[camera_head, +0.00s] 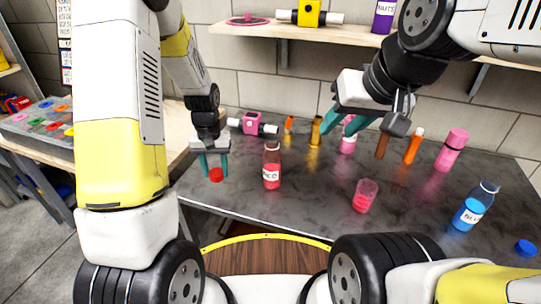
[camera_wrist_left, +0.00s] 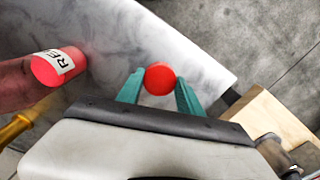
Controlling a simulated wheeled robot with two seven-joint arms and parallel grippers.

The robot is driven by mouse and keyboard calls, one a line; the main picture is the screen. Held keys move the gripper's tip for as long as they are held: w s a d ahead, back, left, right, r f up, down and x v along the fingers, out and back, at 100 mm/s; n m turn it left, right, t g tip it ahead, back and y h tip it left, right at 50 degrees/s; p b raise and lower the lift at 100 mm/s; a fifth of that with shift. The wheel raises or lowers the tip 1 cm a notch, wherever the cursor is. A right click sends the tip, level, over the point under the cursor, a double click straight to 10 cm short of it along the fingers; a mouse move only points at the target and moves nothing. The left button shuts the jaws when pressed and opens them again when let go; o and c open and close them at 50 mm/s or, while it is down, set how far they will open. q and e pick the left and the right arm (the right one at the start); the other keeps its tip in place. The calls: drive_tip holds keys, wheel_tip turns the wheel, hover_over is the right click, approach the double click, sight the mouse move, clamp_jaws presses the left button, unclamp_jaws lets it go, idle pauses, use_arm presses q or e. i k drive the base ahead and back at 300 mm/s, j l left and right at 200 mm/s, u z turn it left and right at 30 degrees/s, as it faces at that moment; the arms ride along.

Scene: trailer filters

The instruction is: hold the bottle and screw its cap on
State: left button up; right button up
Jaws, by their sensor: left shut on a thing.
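The red bottle (camera_head: 272,180) with a white label stands upright and uncapped on the dark table. It also shows in the left wrist view (camera_wrist_left: 50,70), at the left. My left gripper (camera_head: 215,165) is shut on a round red cap (camera_head: 216,175), left of the bottle and apart from it. In the left wrist view the red cap (camera_wrist_left: 160,77) sits between the teal fingertips (camera_wrist_left: 159,88). My right gripper (camera_head: 340,128) is above the back of the table, right of the red bottle, with its teal fingers apart and nothing visibly held.
A blue bottle (camera_head: 475,207) and blue cap (camera_head: 525,248) are at the right. A pink cup (camera_head: 365,196) stands centre right. Pink and orange containers (camera_head: 452,150) (camera_head: 414,146) line the back. A shelf (camera_head: 290,32) hangs above. Table front edge is close to the red cap.

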sight(272, 156)
drive_tip(key=j, duration=2.9)
drive_tip(key=z, duration=1.85)
drive_tip(key=i+j, duration=0.05)
